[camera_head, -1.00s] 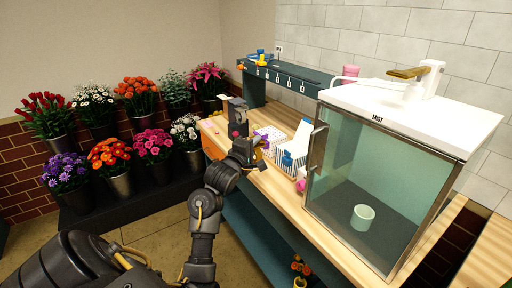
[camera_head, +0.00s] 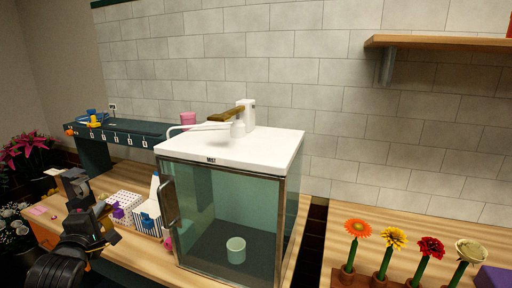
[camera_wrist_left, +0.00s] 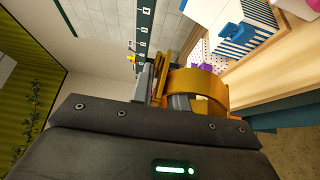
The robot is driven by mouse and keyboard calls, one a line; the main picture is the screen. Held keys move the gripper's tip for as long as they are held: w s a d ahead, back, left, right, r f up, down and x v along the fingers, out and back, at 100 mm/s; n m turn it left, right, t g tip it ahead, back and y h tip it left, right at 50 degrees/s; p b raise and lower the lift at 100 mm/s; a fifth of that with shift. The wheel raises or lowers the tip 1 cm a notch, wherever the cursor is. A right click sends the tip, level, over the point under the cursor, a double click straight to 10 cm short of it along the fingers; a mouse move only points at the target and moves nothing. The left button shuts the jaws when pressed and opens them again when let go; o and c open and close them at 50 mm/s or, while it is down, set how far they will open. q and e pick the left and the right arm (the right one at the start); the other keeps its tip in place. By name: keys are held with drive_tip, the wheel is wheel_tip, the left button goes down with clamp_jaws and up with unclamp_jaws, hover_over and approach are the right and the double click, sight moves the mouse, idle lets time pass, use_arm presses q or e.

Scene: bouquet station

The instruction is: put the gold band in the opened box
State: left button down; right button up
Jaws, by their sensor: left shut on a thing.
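In the head view the band is too small to make out for sure. I cannot make out an opened box in either view. My right gripper is not in view.
A glass mist cabinet (camera_head: 228,152) with a pale green cup (camera_head: 236,250) inside stands mid-bench. Cut flowers (camera_head: 392,240) stand in a holder at right, near a purple object (camera_head: 494,277).

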use_arm(q)
drive_tip(key=s+d+f+m+h, duration=0.1)
drive_tip(key=s+d+f, duration=0.2)
drive_tip(key=d, duration=0.4)
drive_tip(key=s+d+f+h, duration=0.1)
drive_tip(key=s+d+f, duration=0.2)
drive_tip(key=d, duration=0.4)
drive_tip(key=s+d+f+m+h, duration=0.1)
drive_tip(key=s+d+f+h, duration=0.1)
drive_tip(key=d+f, duration=0.2)
drive_tip(key=d, duration=0.3)
drive_tip(key=shift+s+m, duration=0.3)
drive_tip(key=shift+s, duration=0.1)
drive_tip(key=shift+a+f, duration=0.1)
drive_tip(key=shift+a, duration=0.05)
